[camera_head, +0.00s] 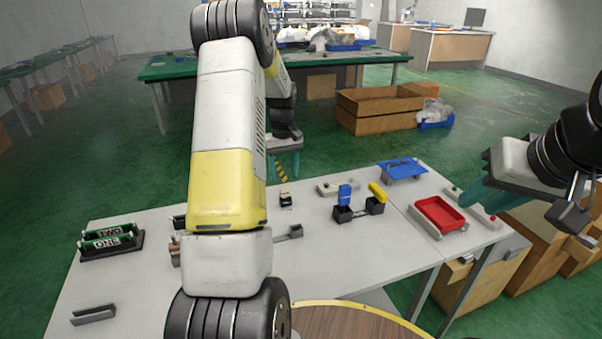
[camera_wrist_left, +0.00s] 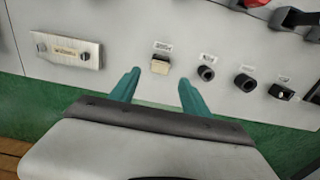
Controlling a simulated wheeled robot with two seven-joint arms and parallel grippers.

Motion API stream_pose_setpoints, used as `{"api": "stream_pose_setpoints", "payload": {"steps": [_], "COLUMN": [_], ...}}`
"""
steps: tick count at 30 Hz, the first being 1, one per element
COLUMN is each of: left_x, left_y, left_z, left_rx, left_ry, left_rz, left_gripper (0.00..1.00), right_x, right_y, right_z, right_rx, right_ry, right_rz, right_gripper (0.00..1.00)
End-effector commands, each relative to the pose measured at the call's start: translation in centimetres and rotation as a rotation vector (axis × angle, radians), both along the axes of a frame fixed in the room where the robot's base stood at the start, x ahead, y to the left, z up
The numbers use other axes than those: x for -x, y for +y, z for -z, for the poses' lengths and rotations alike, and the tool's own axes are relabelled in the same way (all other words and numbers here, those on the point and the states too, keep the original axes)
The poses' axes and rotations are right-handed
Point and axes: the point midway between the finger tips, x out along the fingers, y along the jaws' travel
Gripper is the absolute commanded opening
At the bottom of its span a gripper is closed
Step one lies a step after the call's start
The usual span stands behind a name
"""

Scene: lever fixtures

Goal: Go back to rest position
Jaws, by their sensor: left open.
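My left gripper (camera_wrist_left: 158,90) is open in the left wrist view. Its two teal fingers are spread with nothing between them, above the edge of the grey table. A small beige switch block (camera_wrist_left: 160,64) lies just beyond the fingertips, apart from them. My right gripper (camera_head: 474,194) is at the right of the head view, over the table's right end. One teal finger shows, and its opening is unclear.
The grey table (camera_head: 330,262) holds a blue-and-yellow lever fixture (camera_head: 358,206), a red tray (camera_head: 438,214), a blue fixture (camera_head: 402,169) and green-and-black blocks (camera_head: 110,241). A round brown surface (camera_head: 352,322) is in front. Cardboard boxes (camera_head: 380,108) stand behind on green floor.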

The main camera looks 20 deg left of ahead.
Motion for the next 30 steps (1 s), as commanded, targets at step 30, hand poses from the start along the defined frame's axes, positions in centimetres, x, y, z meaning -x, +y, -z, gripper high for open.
{"api": "stream_pose_setpoints", "payload": {"steps": [30], "left_x": [7.7], "left_y": [-6.6], "left_z": [-14.6], "left_rx": [0.021], "left_ry": [-0.2], "left_rz": [0.223], "left_gripper": [0.55], "right_x": [0.0], "right_y": [0.0], "right_z": [0.0], "right_rx": [0.0], "right_ry": [0.0], "right_rz": [0.0], "right_gripper": [0.3]}}
